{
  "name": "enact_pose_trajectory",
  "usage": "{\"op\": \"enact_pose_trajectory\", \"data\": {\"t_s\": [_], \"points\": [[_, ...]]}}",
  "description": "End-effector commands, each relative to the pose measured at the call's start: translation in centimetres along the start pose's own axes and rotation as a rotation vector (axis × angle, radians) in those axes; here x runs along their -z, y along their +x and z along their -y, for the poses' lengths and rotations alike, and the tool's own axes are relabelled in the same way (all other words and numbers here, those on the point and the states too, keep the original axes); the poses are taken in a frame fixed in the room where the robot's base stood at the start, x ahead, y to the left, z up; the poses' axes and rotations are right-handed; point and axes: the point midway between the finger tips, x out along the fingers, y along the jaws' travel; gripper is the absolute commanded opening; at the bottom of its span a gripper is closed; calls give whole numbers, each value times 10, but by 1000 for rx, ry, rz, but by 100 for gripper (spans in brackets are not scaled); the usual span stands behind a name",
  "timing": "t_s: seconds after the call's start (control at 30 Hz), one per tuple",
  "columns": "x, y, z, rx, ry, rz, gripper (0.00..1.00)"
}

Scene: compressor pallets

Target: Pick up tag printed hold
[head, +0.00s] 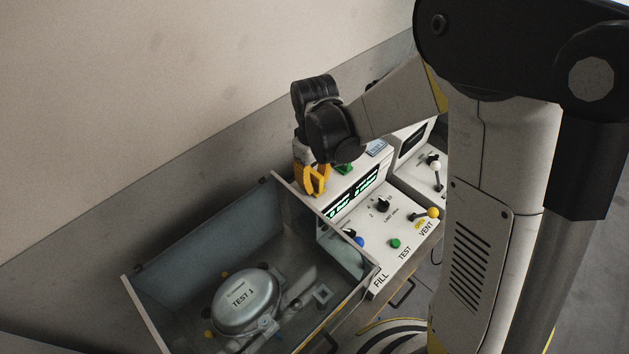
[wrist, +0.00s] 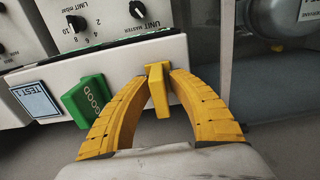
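A yellow tag (wrist: 158,90) stands at the edge of the white console, between my fingertips in the wrist view. It is seen nearly edge-on, and no print on it can be read. My gripper (wrist: 158,76) has yellow-orange fingers that close in on both sides of the tag and appear to touch it. In the head view my gripper (head: 316,190) points down behind the console display; the tag cannot be told apart from the fingers there. A green tag marked GOOD (wrist: 88,98) stands just left of my left finger in the wrist view.
The console (head: 385,225) has knobs, a lit display, a green button and a yellow-tipped lever. A label reading TEST (wrist: 36,101) is on its edge. An open grey tank (head: 160,306) holds a compressor marked TEST 1 (head: 247,301). A wall rises behind.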

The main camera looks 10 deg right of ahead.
Motion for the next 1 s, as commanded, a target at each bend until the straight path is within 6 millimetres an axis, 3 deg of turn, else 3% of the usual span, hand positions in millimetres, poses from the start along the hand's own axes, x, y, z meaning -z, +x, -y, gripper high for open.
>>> {"op": "enact_pose_trajectory", "data": {"t_s": [0.07, 0.57, 0.73, 0.87, 1.0], "points": [[0, 0, 0, 0, 0, 0, 0], [0, -4, 0, 0, 0, 0, 0], [0, -21, 0, 0, 0, 0, 0], [-2, -47, -1, 0, 1, 0, 0], [-32, -64, -20, 0, 6, 0, 0]]}}
